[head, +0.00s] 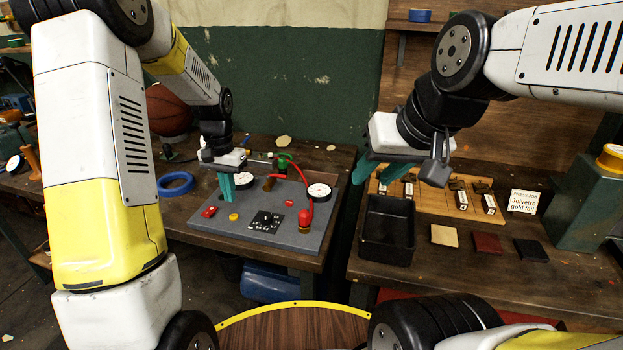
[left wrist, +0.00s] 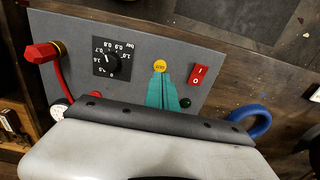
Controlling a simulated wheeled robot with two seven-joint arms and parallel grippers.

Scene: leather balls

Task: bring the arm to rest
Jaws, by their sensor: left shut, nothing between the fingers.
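My left gripper (head: 226,187) points down over the grey control panel (head: 205,221), its teal fingers shut together and empty. In the left wrist view the shut fingers (left wrist: 161,88) end close to a yellow button (left wrist: 160,66); I cannot tell whether they touch it. The button also shows in the head view (head: 234,216). My right gripper (head: 372,178) hangs near the black tray at the right bench, its teal fingers apart and seemingly empty, partly hidden by its own body.
The panel carries a red switch (left wrist: 199,75), a black dial plate (left wrist: 111,57), gauges and a red hose. A blue ring (head: 175,184) lies left of it. The black tray (head: 387,232), leather swatches (head: 488,243) and a small sign (head: 523,201) are on the right bench.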

